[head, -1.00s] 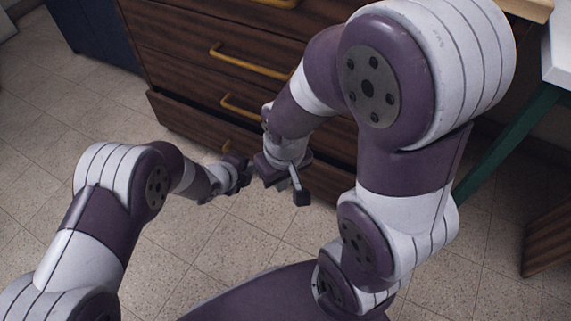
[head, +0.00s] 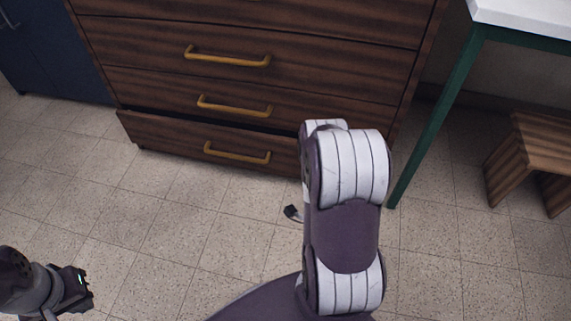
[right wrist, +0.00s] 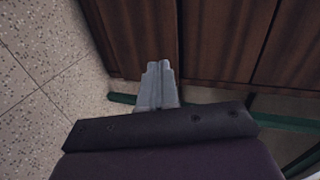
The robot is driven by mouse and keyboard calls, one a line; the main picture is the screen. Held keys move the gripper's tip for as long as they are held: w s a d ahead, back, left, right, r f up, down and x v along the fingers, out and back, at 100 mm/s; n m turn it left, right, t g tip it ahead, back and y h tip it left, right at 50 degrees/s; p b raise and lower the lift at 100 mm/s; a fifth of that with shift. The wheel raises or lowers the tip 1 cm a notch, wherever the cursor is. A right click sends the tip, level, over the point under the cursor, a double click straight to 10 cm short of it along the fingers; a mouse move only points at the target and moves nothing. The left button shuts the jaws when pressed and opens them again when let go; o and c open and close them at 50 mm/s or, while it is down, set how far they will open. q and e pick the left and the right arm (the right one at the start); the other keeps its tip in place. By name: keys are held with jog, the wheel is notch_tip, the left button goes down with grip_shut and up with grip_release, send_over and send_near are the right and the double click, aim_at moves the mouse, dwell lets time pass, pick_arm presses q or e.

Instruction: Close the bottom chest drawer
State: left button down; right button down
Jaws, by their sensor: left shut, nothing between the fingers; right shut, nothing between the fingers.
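The brown wooden chest (head: 250,85) stands ahead of me in the head view. Its bottom drawer (head: 170,138) sticks out a little, with a dark gap along its top edge. My left gripper (head: 84,290) is shut and empty at the lower left, well away from the drawer. My right gripper is mostly behind my arm in the head view, with a dark tip (head: 293,213) showing above the floor. In the right wrist view its fingers (right wrist: 158,85) are together, near brown wood.
A white-topped table with a green leg (head: 435,115) stands right of the chest, with a wooden stool (head: 535,150) beyond. A blue cabinet (head: 45,50) stands at the left. The tiled floor (head: 190,215) before the drawer is mostly clear.

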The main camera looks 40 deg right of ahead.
jog(key=r+b+x, duration=0.1)
jog(key=b+x, duration=0.6)
jog(key=x, duration=0.7)
jog(key=shift+w+r+m+b, duration=0.3)
jog(key=shift+w+r+b, duration=0.05)
jog(key=shift+d, duration=0.15)
